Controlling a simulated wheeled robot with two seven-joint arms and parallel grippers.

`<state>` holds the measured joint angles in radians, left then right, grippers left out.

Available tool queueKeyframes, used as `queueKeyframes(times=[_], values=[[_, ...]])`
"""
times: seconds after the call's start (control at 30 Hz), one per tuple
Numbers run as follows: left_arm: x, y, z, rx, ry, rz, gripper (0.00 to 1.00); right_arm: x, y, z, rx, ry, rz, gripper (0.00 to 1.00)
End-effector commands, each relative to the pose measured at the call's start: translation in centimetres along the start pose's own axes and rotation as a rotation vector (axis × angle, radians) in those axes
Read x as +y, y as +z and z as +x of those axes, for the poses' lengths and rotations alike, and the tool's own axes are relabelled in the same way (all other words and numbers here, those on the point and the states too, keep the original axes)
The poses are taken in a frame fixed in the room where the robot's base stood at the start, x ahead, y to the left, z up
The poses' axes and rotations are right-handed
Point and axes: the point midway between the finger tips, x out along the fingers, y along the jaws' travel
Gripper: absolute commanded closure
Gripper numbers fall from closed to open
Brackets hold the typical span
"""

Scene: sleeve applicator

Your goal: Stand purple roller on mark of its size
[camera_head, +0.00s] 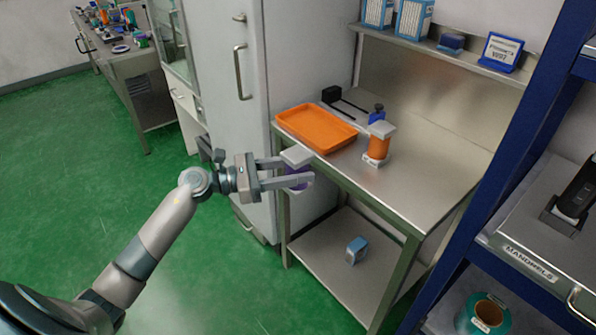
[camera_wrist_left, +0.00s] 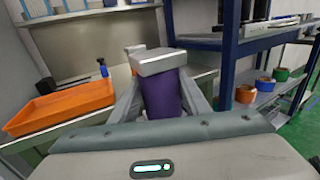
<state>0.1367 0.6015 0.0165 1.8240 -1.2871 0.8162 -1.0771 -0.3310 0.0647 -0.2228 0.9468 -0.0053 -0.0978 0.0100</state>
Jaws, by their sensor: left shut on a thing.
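My left gripper (camera_head: 290,174) is shut on the purple roller (camera_head: 299,183), in front of the steel table's near left edge. The roller shows upright between the fingers in the left wrist view (camera_wrist_left: 160,97), with a light grey block-like cap on top. Much of it is hidden by the fingers in the head view. An orange roller (camera_head: 377,147) with a pale cap and base stands on the steel table (camera_head: 430,160). No size mark can be made out on the table. My right gripper is in neither view.
An orange tray (camera_head: 316,129) lies at the table's left end, near the held roller. A blue bottle-like item (camera_head: 377,114) and a black device (camera_head: 331,95) stand behind. The table's right part is clear. A blue rack (camera_head: 500,170) stands at right.

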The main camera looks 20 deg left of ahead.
Motion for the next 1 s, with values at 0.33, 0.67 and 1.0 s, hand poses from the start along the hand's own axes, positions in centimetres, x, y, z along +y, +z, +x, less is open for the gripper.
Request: queueKeyframes(times=[0.33,0.67,1.0], values=[[0.0,0.1,0.0,-0.002,0.000,0.000,0.95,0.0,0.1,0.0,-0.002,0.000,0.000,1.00],[-4.3,-0.8,-0.5,0.004,-0.022,-0.001,0.95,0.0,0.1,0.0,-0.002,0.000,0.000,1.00],[-12.9,-0.9,-2.0,0.000,-0.057,0.000,0.95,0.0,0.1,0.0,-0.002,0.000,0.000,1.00]])
